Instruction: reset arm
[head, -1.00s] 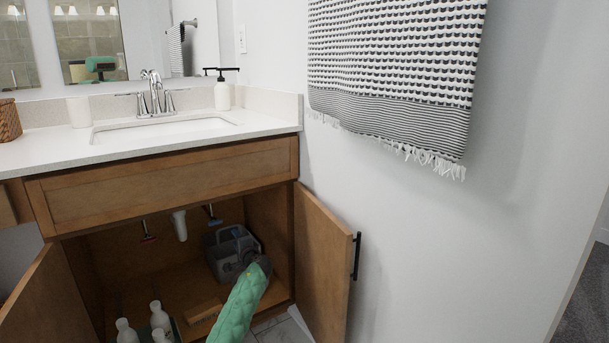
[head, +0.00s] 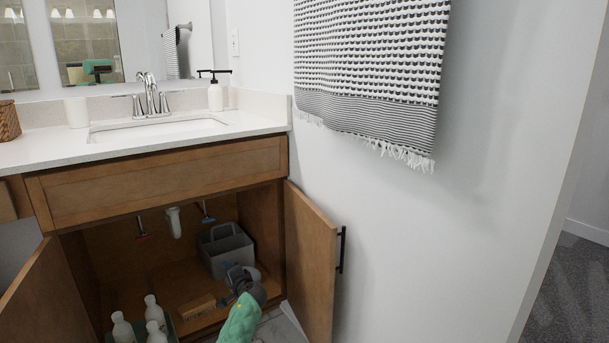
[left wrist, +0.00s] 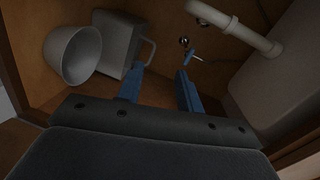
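My left arm, in a green sleeve, reaches up from the bottom of the head view. Its dark gripper (head: 236,272) is at the opening of the cabinet under the sink, in front of the grey caddy (head: 228,252). In the left wrist view the two blue fingers of my left gripper (left wrist: 158,90) stand apart with nothing between them. Beyond them are the caddy (left wrist: 120,48), a white cup-like container (left wrist: 73,55) and a white drain pipe (left wrist: 235,28). My right gripper is not in view.
The cabinet's right door (head: 312,260) stands open close to my arm; the left door (head: 35,290) is open too. White bottles (head: 155,312) and a wooden block (head: 196,307) are on the cabinet floor. The counter (head: 60,147) is above. A towel (head: 370,75) hangs at right.

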